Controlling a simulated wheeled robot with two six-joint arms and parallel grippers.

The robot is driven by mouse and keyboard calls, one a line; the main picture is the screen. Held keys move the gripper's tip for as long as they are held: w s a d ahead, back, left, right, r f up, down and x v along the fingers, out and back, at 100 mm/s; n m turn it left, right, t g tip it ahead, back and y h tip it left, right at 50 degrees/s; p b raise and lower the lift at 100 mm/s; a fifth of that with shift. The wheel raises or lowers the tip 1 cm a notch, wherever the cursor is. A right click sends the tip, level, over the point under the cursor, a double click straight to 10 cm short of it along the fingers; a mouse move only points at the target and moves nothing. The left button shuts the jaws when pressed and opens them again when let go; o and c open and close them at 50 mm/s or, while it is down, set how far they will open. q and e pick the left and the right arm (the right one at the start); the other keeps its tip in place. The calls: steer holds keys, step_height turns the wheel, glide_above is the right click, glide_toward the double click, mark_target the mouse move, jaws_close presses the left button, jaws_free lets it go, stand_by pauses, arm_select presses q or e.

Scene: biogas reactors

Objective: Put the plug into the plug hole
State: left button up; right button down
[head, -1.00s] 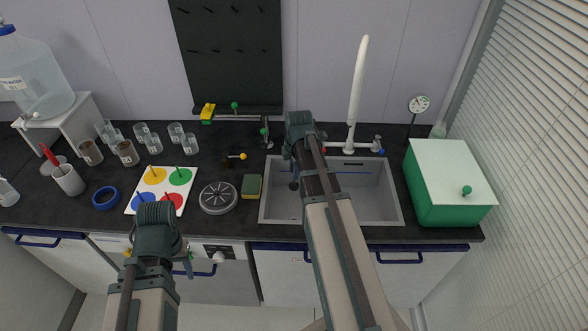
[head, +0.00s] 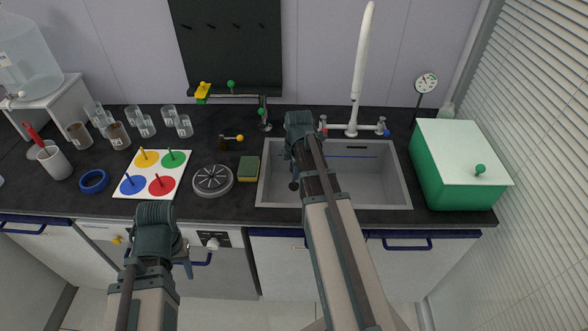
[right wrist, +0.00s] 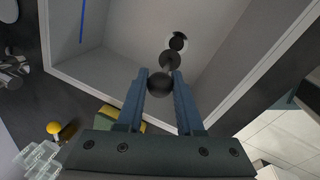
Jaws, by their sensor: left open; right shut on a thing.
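The dark plug (right wrist: 170,60), a ball knob on a short stem with a round disc, is in my right gripper's jaws (right wrist: 159,80) in the right wrist view. Its knob sits between the blue fingers. In the head view my right gripper (head: 296,168) hangs over the left part of the grey sink (head: 390,185), with the plug (head: 294,186) small and dark below it. The plug hole (right wrist: 178,41), a pale ring with a dark centre, shows just past the disc in the sink floor. The gap between them cannot be told. My left gripper (head: 187,267) is open and empty, in front of the counter.
A white faucet (head: 360,70) stands behind the sink. A green box (head: 465,185) is on its right. A sponge (head: 249,168) and a round grey strainer-like disc (head: 213,180) lie close to its left edge. The sink walls (right wrist: 95,80) surround the held plug.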

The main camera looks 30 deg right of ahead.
step_height(320, 180, down, 12)
steer(key=b, duration=1.1)
steer(key=shift+f+b, duration=0.55)
steer(key=shift+b, duration=0.15)
stand_by(0.6)
steer(key=shift+c, duration=2.3)
jaws_free()
steer(key=shift+r, duration=0.15)
step_height(320, 180, up, 13)
steer(key=s+p, duration=0.2)
steer(key=p, duration=1.1)
steer(key=shift+s+a+r+p, duration=0.15)
steer(key=shift+s+a+p, duration=0.15)
